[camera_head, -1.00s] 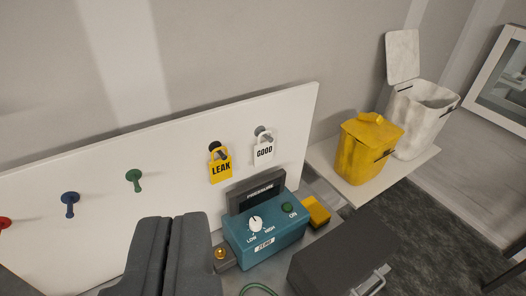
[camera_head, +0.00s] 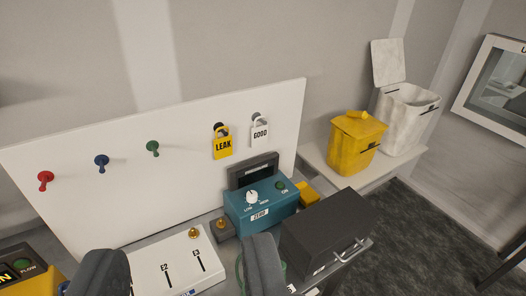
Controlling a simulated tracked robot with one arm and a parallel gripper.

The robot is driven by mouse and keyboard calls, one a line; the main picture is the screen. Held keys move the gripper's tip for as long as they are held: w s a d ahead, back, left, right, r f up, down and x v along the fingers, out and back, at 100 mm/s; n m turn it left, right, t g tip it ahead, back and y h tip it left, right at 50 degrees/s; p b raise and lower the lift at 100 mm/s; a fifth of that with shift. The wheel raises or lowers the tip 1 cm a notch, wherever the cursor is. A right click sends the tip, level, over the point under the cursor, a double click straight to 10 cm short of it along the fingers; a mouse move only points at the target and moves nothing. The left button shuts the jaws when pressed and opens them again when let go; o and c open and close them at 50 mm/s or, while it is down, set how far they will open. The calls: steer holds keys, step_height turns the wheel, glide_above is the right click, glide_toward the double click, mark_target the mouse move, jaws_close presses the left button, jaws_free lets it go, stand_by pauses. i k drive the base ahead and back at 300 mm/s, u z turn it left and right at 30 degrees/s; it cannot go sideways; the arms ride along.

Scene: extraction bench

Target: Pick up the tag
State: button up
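Two padlock-shaped tags hang from pegs on the white upright board (camera_head: 185,120). The yellow tag (camera_head: 223,147) reads LEAK, and the white tag (camera_head: 260,133) to its right reads GOOD. My gripper (camera_head: 181,268) shows at the bottom, with its two dark fingers spread wide apart and nothing between them. It is below and in front of the tags, apart from both. The fingers' lower parts are cut off by the picture edge.
Red, blue and green pegs (camera_head: 153,148) are bare on the board. Below stand a teal pressure box (camera_head: 262,207), a white panel with brass knobs (camera_head: 172,268) and a dark case (camera_head: 325,228). A yellow bin (camera_head: 354,145) and white bin (camera_head: 402,122) stand right.

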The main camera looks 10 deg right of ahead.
mark_target(259, 134)
steer(key=u, duration=0.25)
steer(key=i, duration=1.2)
steer(key=z, duration=0.2)
